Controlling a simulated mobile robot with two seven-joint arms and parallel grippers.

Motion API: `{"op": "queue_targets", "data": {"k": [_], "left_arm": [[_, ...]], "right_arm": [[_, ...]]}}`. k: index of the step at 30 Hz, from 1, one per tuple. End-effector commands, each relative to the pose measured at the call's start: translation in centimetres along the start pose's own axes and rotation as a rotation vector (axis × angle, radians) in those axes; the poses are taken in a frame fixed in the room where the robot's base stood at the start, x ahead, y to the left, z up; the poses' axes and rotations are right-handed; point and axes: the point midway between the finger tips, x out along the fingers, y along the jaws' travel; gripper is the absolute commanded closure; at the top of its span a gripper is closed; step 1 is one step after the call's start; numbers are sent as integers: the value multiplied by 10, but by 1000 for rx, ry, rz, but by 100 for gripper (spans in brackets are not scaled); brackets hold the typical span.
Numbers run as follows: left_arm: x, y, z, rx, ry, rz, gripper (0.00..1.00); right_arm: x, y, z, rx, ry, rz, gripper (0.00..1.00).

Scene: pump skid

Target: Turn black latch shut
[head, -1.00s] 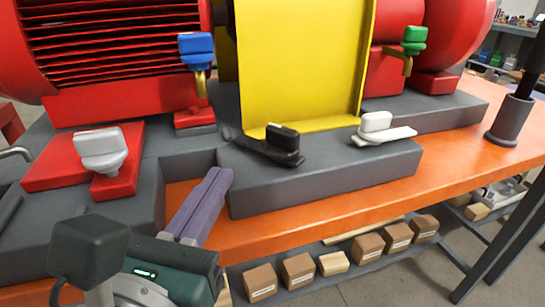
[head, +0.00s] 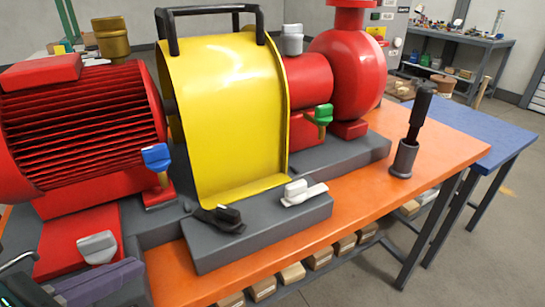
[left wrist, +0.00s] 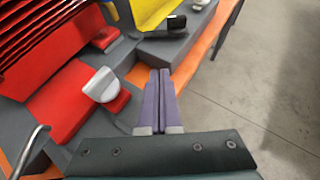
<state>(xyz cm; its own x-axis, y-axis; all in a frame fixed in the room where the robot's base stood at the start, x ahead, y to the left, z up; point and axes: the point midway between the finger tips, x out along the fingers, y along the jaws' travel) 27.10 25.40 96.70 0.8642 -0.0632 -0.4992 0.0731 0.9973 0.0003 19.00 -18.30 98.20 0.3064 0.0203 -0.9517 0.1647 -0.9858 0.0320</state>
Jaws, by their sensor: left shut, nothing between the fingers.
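The black latch (head: 226,217) lies on the grey base block at the foot of the yellow guard (head: 230,115). Its handle has a raised grip and also shows in the left wrist view (left wrist: 176,22), beyond my fingertips. My left gripper (head: 138,268), with purple fingers, is at the lower left of the head view. It is shut and empty, nearer to me and left of the black latch, not touching it. In the left wrist view its fingers (left wrist: 160,73) lie side by side. My right gripper is in neither view.
A white latch (head: 303,192) sits right of the black one on the same block. A light grey latch (head: 97,247) is on a red block close to my left gripper. Blue (head: 156,157) and green (head: 323,115) valve handles stand behind.

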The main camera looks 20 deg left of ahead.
Motion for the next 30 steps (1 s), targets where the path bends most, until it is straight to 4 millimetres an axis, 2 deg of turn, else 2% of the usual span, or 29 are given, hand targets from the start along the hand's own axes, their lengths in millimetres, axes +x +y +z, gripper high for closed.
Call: {"op": "queue_targets", "data": {"k": [5, 17, 18, 24, 30], "left_arm": [[20, 0, -2, -1, 1, -2, 100], [105, 0, -3, 1, 0, -3, 100], [109, 0, 4, 1, -2, -3, 100], [129, 0, 16, 1, 1, -2, 100], [134, 0, 19, 1, 2, -1, 100]], "right_arm": [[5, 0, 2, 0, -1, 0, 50], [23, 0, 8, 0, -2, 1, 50], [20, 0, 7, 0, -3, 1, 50], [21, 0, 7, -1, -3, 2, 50], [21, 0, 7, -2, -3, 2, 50]]}}
